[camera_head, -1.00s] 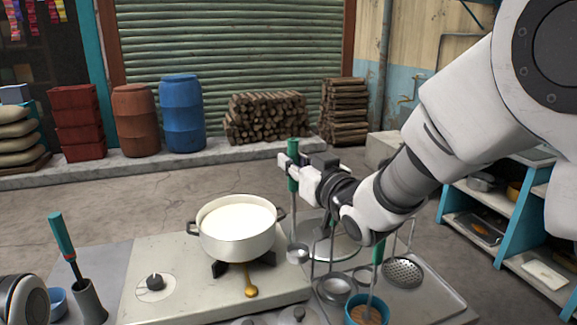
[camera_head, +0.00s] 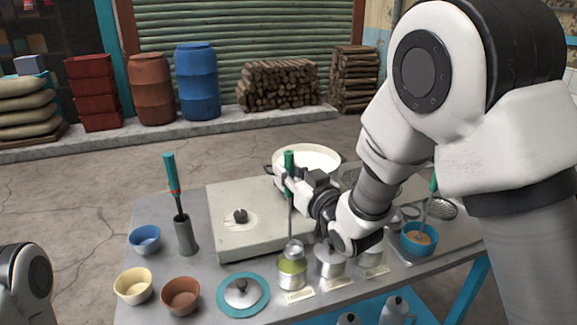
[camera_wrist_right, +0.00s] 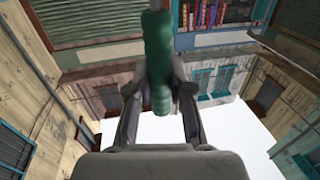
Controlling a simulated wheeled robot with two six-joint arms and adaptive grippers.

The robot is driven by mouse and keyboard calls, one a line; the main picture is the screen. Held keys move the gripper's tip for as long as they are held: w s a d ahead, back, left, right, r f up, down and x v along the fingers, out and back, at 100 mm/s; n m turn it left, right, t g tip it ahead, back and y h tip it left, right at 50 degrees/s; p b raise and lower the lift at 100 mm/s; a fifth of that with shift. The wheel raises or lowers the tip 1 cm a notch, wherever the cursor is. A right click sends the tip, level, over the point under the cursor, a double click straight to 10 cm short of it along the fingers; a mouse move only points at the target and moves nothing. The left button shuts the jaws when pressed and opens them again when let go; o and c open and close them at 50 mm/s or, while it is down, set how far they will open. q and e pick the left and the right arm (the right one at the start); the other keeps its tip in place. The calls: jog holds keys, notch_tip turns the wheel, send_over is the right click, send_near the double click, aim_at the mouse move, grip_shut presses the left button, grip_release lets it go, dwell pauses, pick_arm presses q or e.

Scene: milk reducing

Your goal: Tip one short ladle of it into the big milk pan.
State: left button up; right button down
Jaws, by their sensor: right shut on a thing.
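My right gripper (camera_head: 289,182) is shut on the green handle of a ladle (camera_head: 290,162), which hangs upright. The handle also shows between the fingers in the right wrist view (camera_wrist_right: 159,62). The ladle's small metal bowl (camera_head: 293,248) is at the mouth of an open canister (camera_head: 292,277) with yellow-green contents. I cannot tell whether the bowl touches them or holds anything. The big milk pan (camera_head: 330,158), with white milk in it, stands behind my gripper, partly hidden by it. My left gripper is out of view.
Two more canisters (camera_head: 330,267) stand to the right. A knobbed lid lies on a teal plate (camera_head: 262,284) at the left. Bowls (camera_head: 181,295) and a green-handled tool in a grey holder (camera_head: 186,237) stand further left. A blue cup (camera_head: 418,240) is at the right.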

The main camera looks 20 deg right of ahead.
aim_at(290, 207)
notch_tip(290, 207, down, 9)
jog(key=b, duration=0.6)
jog(key=shift+b, duration=0.35)
jog(key=shift+a+r, duration=0.1)
dwell(0.4)
jog(key=shift+r+p, duration=3.05)
jog(key=shift+r, duration=0.95)
jog(key=shift+f, duration=0.1)
jog(key=shift+a, duration=0.15)
jog(key=shift+s+a+n+b, duration=0.2)
jog(key=shift+a+n, duration=0.3)
jog(key=shift+a, duration=0.2)
jog(key=shift+s+a+n+b, duration=0.15)
jog(key=shift+a+n+b, duration=0.1)
jog(key=shift+a+n, duration=0.4)
jog(key=shift+s+a+n+b, duration=0.2)
jog(key=shift+a+n, duration=0.15)
jog(key=shift+a, duration=0.45)
